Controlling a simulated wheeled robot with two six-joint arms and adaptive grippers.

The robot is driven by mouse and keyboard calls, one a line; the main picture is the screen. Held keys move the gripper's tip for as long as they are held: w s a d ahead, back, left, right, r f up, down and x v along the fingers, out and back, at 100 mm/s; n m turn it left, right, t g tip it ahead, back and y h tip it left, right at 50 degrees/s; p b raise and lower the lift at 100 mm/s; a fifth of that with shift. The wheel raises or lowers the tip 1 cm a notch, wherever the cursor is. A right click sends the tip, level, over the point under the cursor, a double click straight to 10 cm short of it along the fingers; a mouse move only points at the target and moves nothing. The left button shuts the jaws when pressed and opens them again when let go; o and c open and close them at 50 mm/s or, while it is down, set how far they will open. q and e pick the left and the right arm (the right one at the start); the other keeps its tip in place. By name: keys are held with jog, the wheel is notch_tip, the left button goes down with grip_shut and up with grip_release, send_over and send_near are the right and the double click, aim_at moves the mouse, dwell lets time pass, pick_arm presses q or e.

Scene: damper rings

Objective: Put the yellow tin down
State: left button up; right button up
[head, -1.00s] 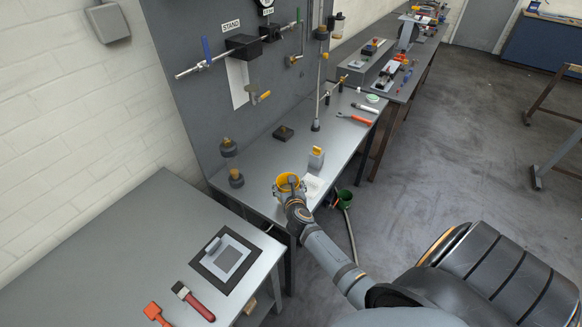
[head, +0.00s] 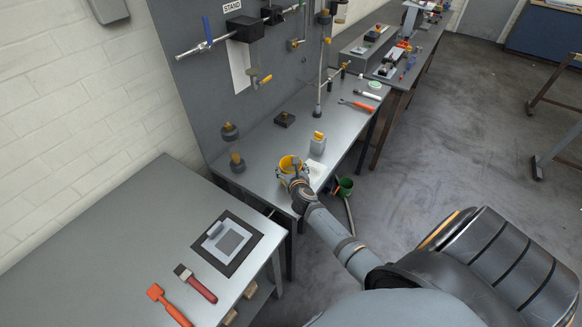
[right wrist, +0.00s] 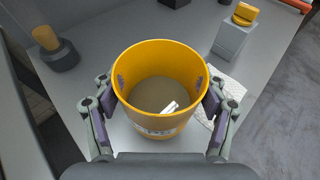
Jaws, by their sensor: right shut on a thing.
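The yellow tin (head: 288,164) is upright at the near edge of the grey bench, by the white sheet. In the right wrist view the open-topped tin (right wrist: 161,56) shows a brownish inside with a small white piece in it. My right gripper (head: 294,178) is shut on the tin; its fingers (right wrist: 161,104) press the tin's two sides. The tin is at or just above the bench top; I cannot tell whether its base touches. My left gripper is not in view.
A grey block with a yellow top (head: 318,143) stands behind the tin. A white sheet (head: 314,172) lies to its right. Dark knobs with brass tops (head: 237,162) stand at left.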

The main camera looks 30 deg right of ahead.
aim_at(289, 168)
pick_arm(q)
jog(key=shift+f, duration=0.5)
pick_arm(e)
jog(key=shift+w+f, duration=0.1)
jog(key=shift+f, duration=0.5)
pick_arm(q)
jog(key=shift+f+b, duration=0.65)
jog(key=shift+b, duration=0.15)
pick_arm(e)
jog(key=shift+f, duration=0.75)
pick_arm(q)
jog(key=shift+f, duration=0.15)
pick_arm(e)
jog(key=shift+f, duration=0.2)
jog(key=o, duration=1.5)
jog(key=v, duration=1.2)
